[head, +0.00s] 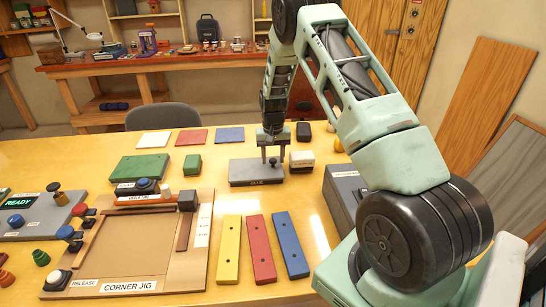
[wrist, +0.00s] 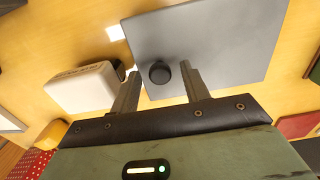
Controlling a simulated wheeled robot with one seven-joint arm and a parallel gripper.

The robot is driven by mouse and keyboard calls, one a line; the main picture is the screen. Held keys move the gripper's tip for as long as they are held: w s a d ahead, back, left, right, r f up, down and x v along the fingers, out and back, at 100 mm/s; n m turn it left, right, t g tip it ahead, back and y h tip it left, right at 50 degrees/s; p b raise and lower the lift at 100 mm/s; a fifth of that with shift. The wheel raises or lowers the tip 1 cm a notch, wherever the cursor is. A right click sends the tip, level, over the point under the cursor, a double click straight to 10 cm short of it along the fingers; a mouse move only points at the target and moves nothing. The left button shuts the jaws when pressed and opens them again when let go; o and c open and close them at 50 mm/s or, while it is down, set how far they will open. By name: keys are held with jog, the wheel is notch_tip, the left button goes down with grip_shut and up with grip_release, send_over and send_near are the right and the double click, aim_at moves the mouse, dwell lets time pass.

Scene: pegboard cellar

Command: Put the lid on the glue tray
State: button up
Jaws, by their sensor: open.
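A flat grey box (head: 250,173) with a small label on its front stands on the table below my gripper (head: 273,156). A dark round knob (wrist: 160,72) sits on its top, towards its right end in the head view. The grey top (wrist: 215,45) looks flat and closed in the wrist view. I cannot tell where lid and glue tray part, and no open tray shows. My gripper is open, with its fingertips (wrist: 160,78) on either side of the knob and gaps between. Nothing is held.
A white box (head: 301,160) stands close to the right of the grey box. A green block (head: 192,163) and a green case (head: 140,166) are to the left. Yellow, red and blue bars (head: 262,248) and the corner jig (head: 130,286) lie in front. A dark grey case (head: 345,187) is at right.

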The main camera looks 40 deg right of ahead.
notch_tip(320, 180, up, 12)
jog(key=b, duration=0.3)
jog(key=s+a+r+n, duration=0.2)
jog(key=s+a, duration=0.1)
jog(key=a, duration=0.7)
jog(key=s+a+r+n+y, duration=0.1)
jog(key=s+a+r+n, duration=0.15)
jog(key=a, duration=0.65)
jog(key=s+a+r+n, duration=0.1)
jog(key=s+a+n, duration=0.15)
jog(key=a, duration=0.75)
jog(key=s+a+n, duration=0.4)
jog(key=s+a, duration=0.2)
jog(key=s, duration=0.6)
jog(key=s+a+n, duration=0.4)
jog(key=s+a, duration=0.2)
jog(key=s, duration=0.7)
jog(key=shift+f, duration=0.35)
